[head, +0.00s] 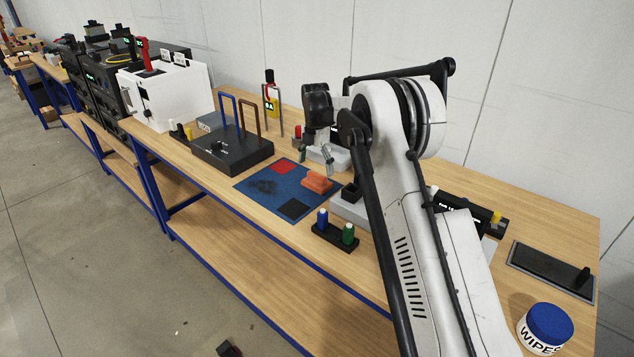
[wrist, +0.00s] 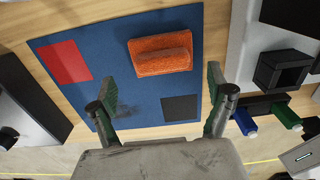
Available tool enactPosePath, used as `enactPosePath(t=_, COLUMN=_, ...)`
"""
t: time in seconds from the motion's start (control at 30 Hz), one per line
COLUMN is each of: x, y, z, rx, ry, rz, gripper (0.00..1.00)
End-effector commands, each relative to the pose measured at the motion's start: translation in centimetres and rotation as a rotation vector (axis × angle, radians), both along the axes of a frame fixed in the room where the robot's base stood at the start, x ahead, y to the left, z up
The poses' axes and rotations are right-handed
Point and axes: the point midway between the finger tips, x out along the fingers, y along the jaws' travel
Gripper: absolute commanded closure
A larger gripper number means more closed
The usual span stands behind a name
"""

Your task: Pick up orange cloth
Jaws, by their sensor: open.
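The orange cloth (head: 317,182) is a small block-like folded piece with a raised ridge on top. It lies on a blue mat (head: 243,184) on the wooden bench. In the wrist view the cloth (wrist: 161,54) lies beyond the fingertips, near the mat's far right part. My gripper (head: 316,158) is above the far side of the mat, apart from the cloth. In the wrist view my gripper (wrist: 161,90) has its two green-padded fingers spread wide, with nothing between them.
The mat bears a red square (wrist: 65,61) and a black square (wrist: 180,108). A black box with handles (head: 230,152) stands left of the mat. A holder with blue and green bottles (head: 335,235) stands in front. A grey block with a black socket (head: 350,205) is close on the right.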

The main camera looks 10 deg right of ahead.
Motion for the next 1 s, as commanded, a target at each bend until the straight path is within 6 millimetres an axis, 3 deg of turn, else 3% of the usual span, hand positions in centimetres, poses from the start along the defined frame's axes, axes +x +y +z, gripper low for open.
enactPosePath(t=0.3, x=-0.1, y=-0.5, z=-3.9, rx=0.0, ry=0.0, rz=0.0, gripper=0.14)
enactPosePath(t=0.6, x=-0.2, y=-0.4, z=-4.3, rx=0.0, ry=0.0, rz=0.0, gripper=0.16)
enactPosePath(t=0.9, x=-0.2, y=-0.4, z=-4.3, rx=0.0, ry=0.0, rz=0.0, gripper=0.56)
enactPosePath(t=1.0, x=-0.2, y=-0.4, z=-4.3, rx=0.0, ry=0.0, rz=0.0, gripper=0.64)
